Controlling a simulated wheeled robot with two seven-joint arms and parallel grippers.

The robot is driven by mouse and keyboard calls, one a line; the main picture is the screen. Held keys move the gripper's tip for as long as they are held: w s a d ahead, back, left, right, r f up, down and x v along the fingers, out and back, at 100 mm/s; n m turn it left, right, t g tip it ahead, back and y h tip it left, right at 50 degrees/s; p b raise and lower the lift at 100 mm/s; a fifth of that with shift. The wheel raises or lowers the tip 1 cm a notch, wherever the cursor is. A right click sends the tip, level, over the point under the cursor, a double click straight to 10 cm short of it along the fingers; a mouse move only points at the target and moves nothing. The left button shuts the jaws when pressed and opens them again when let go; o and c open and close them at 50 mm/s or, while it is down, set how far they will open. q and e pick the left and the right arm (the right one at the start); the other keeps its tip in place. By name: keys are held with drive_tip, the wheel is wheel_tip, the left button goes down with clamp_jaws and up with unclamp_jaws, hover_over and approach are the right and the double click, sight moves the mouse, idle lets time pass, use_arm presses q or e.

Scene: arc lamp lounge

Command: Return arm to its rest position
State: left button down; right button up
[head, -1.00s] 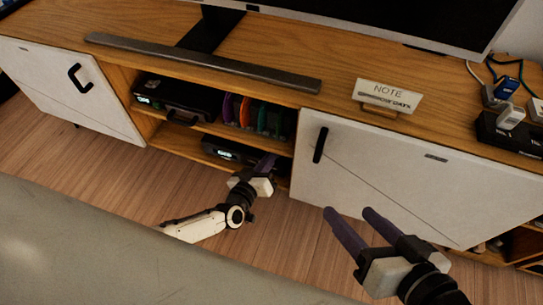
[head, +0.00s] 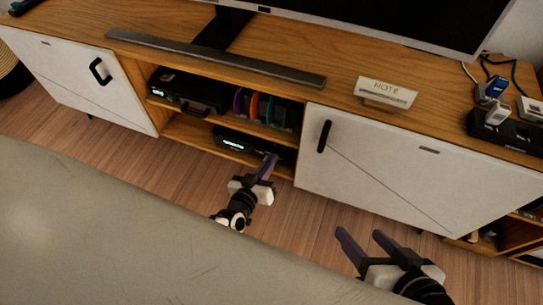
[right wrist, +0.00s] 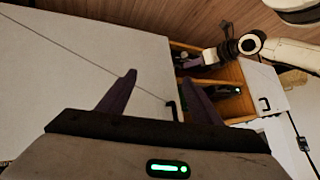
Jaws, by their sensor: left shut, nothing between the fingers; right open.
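My left gripper (head: 264,172) is in the middle of the head view, in front of the open shelf of the wooden media cabinet (head: 150,60). Its fingers are together with nothing seen between them. My right gripper (head: 362,238) is at the lower right, in front of the white right door (head: 390,165). Its two purple fingers are spread apart and empty; they also show in the right wrist view (right wrist: 160,95), with the door behind them. Part of my left arm is hidden behind the grey surface in the foreground.
The grey surface (head: 130,230) fills the lower left, close to my arms. A black device (head: 250,145) sits on the lower shelf, another (head: 190,92) above it. Wood floor lies between.

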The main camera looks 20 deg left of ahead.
use_arm(q)
drive_tip(key=shift+s+r, duration=0.1)
drive_tip(key=shift+s, duration=0.3)
use_arm(e)
drive_tip(key=shift+s+d+f, duration=0.1)
drive_tip(key=shift+s+f, duration=0.2)
drive_tip(key=shift+f, duration=0.05)
drive_tip(key=shift+w+r, duration=0.15)
drive_tip(key=shift+w, duration=0.05)
